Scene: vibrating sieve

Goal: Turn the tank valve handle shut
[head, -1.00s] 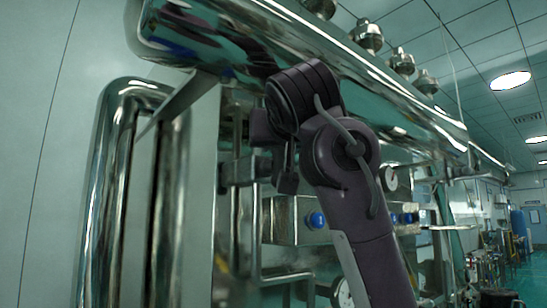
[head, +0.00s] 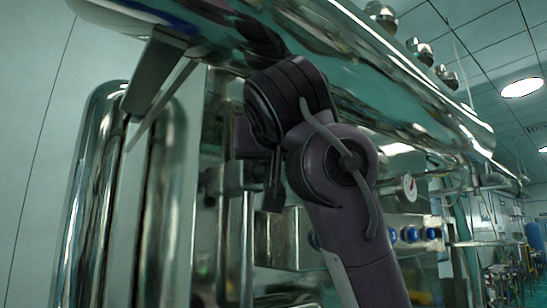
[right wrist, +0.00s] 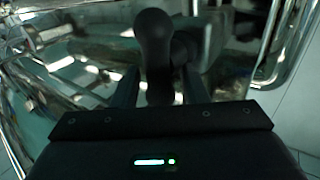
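A dark, round-ended handle (right wrist: 155,38) stands upright in the middle of the right wrist view. It looks like the valve handle. The two fingers of my right gripper (right wrist: 158,88) are apart, one on each side of its lower part. A thin gap seems to show beside it; contact is hard to judge in the dim picture. In the head view my right arm reaches up from the bottom, and its gripper (head: 272,192) is small and dark beyond the wrist, partly hidden. The handle cannot be made out there. My left gripper is in neither view.
A large shiny horizontal tank (head: 400,95) runs overhead close to my arm. Thick bent pipes (head: 92,190) stand at the left. Behind the arm are a metal box (head: 285,240), blue knobs (head: 411,235) and a gauge (head: 408,187). The room opens at the far right.

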